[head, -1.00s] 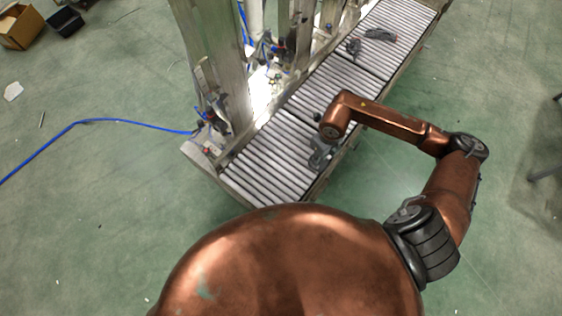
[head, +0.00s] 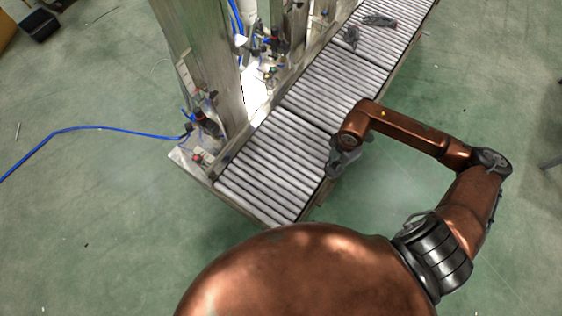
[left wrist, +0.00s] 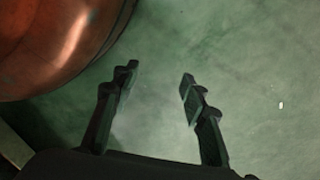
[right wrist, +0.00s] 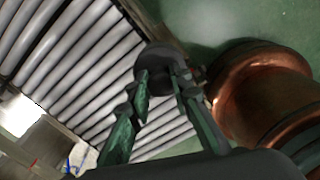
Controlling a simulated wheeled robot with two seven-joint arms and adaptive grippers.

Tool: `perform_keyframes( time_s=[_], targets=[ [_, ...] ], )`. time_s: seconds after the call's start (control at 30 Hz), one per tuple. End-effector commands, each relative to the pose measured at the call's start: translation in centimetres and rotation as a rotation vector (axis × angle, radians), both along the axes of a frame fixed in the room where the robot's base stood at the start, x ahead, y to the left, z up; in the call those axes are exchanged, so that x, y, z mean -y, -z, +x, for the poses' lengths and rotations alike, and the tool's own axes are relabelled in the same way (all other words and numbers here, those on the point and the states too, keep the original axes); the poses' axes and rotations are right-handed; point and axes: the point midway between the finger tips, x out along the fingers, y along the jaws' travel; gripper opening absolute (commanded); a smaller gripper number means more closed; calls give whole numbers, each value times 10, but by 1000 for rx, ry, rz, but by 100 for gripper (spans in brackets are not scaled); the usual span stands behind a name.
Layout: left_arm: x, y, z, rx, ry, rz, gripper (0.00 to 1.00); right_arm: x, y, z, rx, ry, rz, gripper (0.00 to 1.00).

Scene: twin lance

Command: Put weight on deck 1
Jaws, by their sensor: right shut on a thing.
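My right gripper (head: 343,162) is at the right edge of the near roller deck (head: 268,165) in the head view. In the right wrist view, my right gripper (right wrist: 162,82) is shut on a dark, rounded weight (right wrist: 156,57) at its fingertips. The rollers (right wrist: 75,60) show behind and left of the weight. I cannot tell whether the weight touches anything below. Which deck is deck 1 is not readable. My left gripper (left wrist: 160,75) is open and empty above bare floor; it is outside the head view.
Dark objects (head: 379,20) lie on the far rollers. Upright metal posts (head: 200,60) with valves and hoses line the conveyor's left side. A blue hose (head: 90,128) crosses the floor at left.

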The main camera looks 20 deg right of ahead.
Motion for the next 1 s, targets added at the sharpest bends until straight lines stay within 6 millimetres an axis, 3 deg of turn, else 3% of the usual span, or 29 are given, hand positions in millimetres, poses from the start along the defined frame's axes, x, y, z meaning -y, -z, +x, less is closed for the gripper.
perform_keyframes(
  time_s=[0.27, 0.47, 1.0],
  targets=[
    [-1, 0, 1, -3, -1, 0, 40, 2, 4, 1, 1, 76, -1, 0],
    [4, -13, 9, -1, -1, -6, 40, -10, 12, 11, 2, 73, 1, 0],
    [27, -107, 39, -2, -1, -37, 40, -68, 45, 54, 0, 71, 2, 0]
  ],
)
